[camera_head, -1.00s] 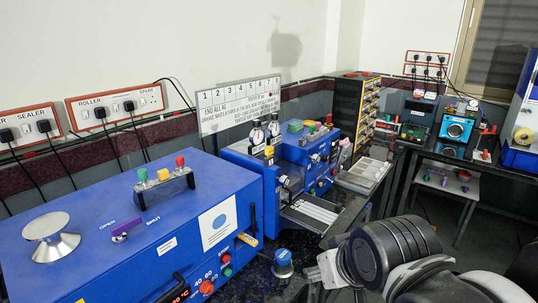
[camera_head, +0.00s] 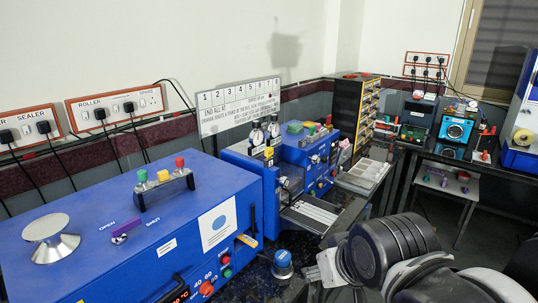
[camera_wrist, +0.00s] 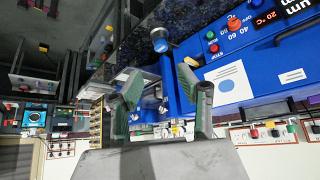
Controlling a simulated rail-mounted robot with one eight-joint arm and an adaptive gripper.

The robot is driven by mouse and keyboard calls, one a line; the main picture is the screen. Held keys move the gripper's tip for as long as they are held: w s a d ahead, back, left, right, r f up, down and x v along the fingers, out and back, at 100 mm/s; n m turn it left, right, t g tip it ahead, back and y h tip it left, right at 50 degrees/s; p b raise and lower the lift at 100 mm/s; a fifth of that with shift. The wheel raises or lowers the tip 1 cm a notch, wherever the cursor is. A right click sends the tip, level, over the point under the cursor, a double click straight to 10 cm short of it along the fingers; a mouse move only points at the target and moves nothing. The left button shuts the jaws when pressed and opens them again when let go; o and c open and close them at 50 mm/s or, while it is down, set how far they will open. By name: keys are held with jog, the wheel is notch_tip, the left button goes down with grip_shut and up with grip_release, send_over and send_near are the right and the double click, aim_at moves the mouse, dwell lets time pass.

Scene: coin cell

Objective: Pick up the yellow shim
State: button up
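My gripper (camera_head: 322,269) is at the lower middle of the head view, in front of the blue machines, partly hidden by my own wrist. In the wrist view its two fingers (camera_wrist: 158,78) are apart, with nothing seen between them. A small flat yellow and white piece (camera_head: 247,240) sits at the front edge of the near blue machine (camera_head: 120,215), to the left of my gripper. I cannot tell whether it is the yellow shim. It also seems to show in the wrist view (camera_wrist: 192,62), just beyond the right finger.
A blue-topped round knob or jar (camera_head: 283,258) stands between the near machine and my gripper; it also shows in the wrist view (camera_wrist: 159,39). A second blue machine (camera_head: 305,155) and a light tray (camera_head: 365,172) are farther back. Dark side benches stand at right.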

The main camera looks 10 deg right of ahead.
jog(key=w+r+m+g+p, duration=0.2)
jog(key=w+r+m+p, duration=0.1)
jog(key=w+r, duration=0.85)
notch_tip(320, 180, up, 8)
jog(key=m+g+p, duration=0.5)
jog(key=m+p, duration=0.2)
send_over(269, 148)
jog(key=a, duration=0.1)
jog(key=f, duration=0.8)
jog(key=shift+s+f+p, duration=0.3)
jog(key=shift+f+p, duration=0.05)
jog(key=shift+f, duration=0.05)
jog(key=f, duration=0.1)
jog(key=f+p, duration=0.1)
jog(key=f, duration=0.1)
jog(key=d+f, duration=0.1)
jog(key=shift+w+f+p, duration=0.25)
jog(key=shift+p, duration=0.05)
jog(key=shift+f, duration=0.4)
